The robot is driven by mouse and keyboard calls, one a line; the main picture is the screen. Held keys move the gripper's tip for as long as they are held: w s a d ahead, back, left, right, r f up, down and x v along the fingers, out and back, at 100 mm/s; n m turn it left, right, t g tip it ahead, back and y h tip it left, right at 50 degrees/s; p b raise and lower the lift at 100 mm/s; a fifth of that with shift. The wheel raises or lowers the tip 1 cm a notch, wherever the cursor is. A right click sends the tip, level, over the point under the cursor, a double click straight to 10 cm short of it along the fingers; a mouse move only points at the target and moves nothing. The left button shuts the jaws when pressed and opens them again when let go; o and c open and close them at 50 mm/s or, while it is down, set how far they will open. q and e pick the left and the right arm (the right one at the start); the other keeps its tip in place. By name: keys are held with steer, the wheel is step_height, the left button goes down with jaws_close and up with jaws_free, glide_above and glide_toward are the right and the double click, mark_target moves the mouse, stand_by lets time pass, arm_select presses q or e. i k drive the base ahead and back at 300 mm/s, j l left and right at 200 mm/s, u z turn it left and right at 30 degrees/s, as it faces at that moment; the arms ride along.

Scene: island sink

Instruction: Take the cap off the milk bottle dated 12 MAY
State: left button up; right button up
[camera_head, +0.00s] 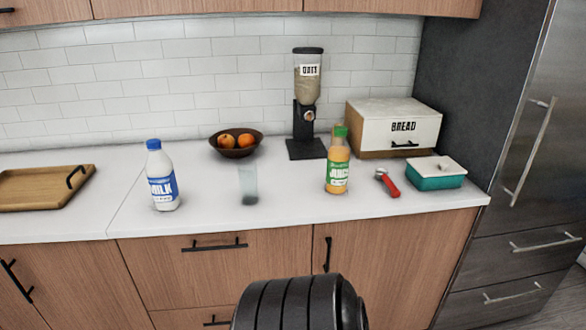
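One white milk bottle (163,180) with a blue MILK label stands upright on the left part of the white counter (280,220). Its blue cap (153,144) sits on the neck. No date can be read on the bottle at this size. No second milk bottle is in view. Neither of my grippers shows in the head view.
A wooden tray (20,190) lies left of the milk bottle, and an empty-looking glass (249,185) stands to its right. Behind are a fruit bowl (236,152) and an oat dispenser (306,100). Farther right are a juice bottle (338,165), red tool (387,182), teal box (435,180) and bread box (394,127).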

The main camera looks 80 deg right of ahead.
mark_target(159, 170)
steer(key=z, duration=2.4)
